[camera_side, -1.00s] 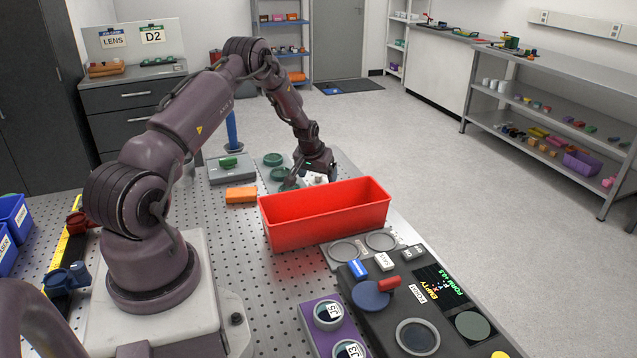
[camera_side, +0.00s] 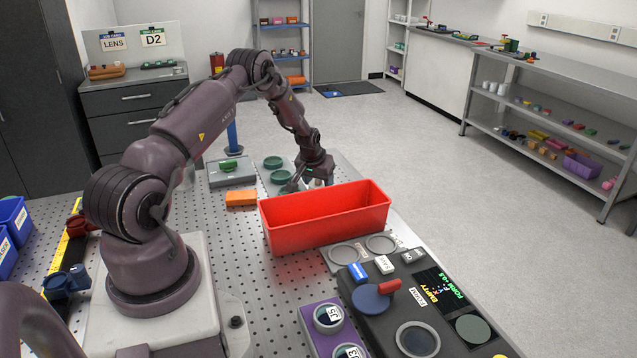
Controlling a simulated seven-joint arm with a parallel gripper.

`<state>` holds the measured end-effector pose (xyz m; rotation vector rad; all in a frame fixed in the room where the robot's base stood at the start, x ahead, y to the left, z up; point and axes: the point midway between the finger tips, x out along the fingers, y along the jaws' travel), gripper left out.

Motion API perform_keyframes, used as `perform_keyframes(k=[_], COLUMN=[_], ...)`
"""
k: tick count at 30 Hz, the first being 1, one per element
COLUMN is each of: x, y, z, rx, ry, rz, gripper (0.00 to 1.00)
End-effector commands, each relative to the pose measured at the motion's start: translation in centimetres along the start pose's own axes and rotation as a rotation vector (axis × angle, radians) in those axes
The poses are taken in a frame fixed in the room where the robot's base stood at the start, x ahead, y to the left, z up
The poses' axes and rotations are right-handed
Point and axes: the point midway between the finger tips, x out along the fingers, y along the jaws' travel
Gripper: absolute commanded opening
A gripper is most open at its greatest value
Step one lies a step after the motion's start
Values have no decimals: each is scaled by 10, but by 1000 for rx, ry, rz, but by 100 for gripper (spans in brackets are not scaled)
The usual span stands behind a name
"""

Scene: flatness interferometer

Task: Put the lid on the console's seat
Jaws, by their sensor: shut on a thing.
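The black console (camera_side: 455,348) stands at the front right. A round grey ring seat (camera_side: 417,338) is in its top, looking empty. A blue disc (camera_side: 370,298) with a red handle (camera_side: 390,286) lies on the console behind the seat; it looks like the lid, and my gripper is well away from it. My gripper (camera_side: 312,184) is at the far side of the red bin, pointing down. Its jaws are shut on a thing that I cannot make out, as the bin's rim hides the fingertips.
The deep red bin (camera_side: 330,225) stands between my gripper and the console. An orange block (camera_side: 241,198), green round pieces (camera_side: 273,162) and a grey box (camera_side: 232,178) lie to its left. A purple holder (camera_side: 318,335) with labelled round pieces stands beside the console.

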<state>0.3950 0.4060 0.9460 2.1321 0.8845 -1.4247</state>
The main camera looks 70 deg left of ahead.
Motion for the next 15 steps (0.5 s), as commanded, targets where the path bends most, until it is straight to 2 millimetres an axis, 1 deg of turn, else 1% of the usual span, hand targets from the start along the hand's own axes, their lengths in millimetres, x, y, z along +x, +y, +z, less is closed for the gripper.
perform_keyframes(k=[5, 8, 11, 15], x=[-12, -28, -49, -89], y=[0, 0, 0, 0], z=[-6, -13, -6, 6], rx=[0, 0, 0, -1], ry=[2, 5, 1, 4], rz=[0, 0, 0, 0], gripper=[32, 32, 32, 32])
